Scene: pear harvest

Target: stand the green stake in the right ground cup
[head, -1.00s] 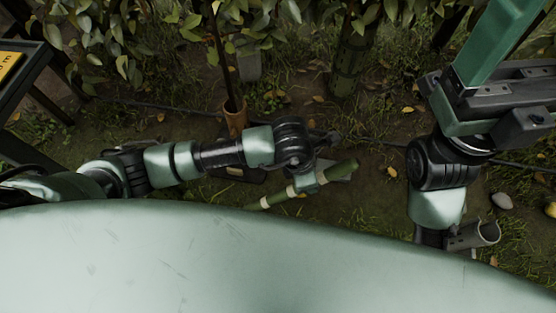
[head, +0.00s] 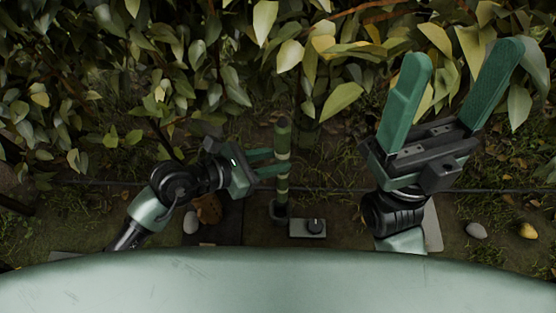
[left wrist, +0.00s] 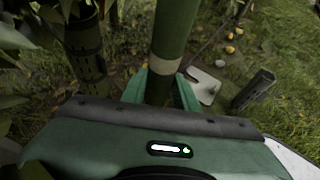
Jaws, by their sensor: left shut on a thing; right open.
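The green stake (head: 282,150), with pale bands, stands close to upright in the head view. My left gripper (head: 270,163) is shut on it around mid-length. In the left wrist view the stake (left wrist: 175,30) rises between the green fingers (left wrist: 160,90), a pale band just above them. In the head view the stake's lower end overlaps a dark cup-like tube (head: 279,211). I cannot tell whether it is inside or above it, or which ground cup this is. My right gripper (head: 458,65) is open and empty, raised at the right.
A small grey plate with a round knob (head: 307,228) lies right of the stake's foot. A brown cup (head: 208,209) is to the left. Dense leaves (head: 290,40) fill the back. Stones (head: 476,230) lie at the right. The left wrist view shows a dark post (left wrist: 254,89).

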